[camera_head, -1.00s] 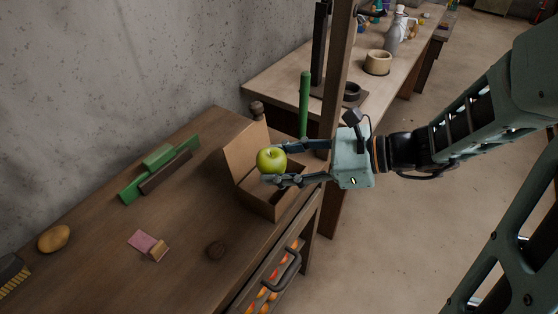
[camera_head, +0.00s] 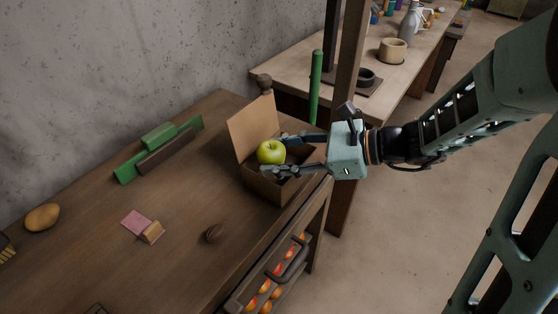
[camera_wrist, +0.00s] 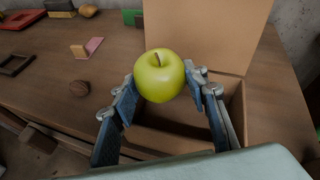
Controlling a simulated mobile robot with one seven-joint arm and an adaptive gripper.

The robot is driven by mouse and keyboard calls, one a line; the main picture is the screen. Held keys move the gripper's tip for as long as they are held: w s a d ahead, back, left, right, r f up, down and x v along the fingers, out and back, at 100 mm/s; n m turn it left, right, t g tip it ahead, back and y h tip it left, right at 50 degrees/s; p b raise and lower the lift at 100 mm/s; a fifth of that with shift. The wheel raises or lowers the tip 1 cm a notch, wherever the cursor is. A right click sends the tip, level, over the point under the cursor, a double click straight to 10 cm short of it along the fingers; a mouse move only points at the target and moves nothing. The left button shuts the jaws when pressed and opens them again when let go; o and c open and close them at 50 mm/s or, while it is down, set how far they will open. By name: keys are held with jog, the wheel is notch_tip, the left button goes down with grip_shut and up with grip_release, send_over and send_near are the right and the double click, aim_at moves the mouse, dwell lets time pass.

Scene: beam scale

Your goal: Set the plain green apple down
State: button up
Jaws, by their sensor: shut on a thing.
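The plain green apple (camera_head: 271,152) is held between the two fingers of my gripper (camera_head: 279,157). It also shows in the wrist view (camera_wrist: 159,76), upright with its short stem on top, between my fingertips (camera_wrist: 160,84). The apple is over the open brown cardboard box (camera_head: 262,185), near the raised lid. In the wrist view, the box wall (camera_wrist: 237,108) and its dark interior show behind and below the apple. I cannot tell whether the apple touches the box.
On the wooden bench (camera_head: 185,260) are a walnut (camera_head: 214,233), a pink cloth and small block (camera_head: 145,226), a potato-like item (camera_head: 42,217) and a green tool (camera_head: 158,148). A wooden post (camera_head: 347,70) stands close behind my gripper. An open drawer (camera_head: 270,285) holds orange items.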

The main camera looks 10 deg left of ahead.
jog(key=shift+f+b, duration=0.4)
jog(key=shift+f, duration=0.15)
jog(key=o, duration=1.2)
jog(key=shift+r, duration=0.1)
jog(key=shift+r+p, duration=0.3)
jog(key=p+v, duration=0.2)
jog(key=v, duration=1)
jog(key=shift+r, duration=0.25)
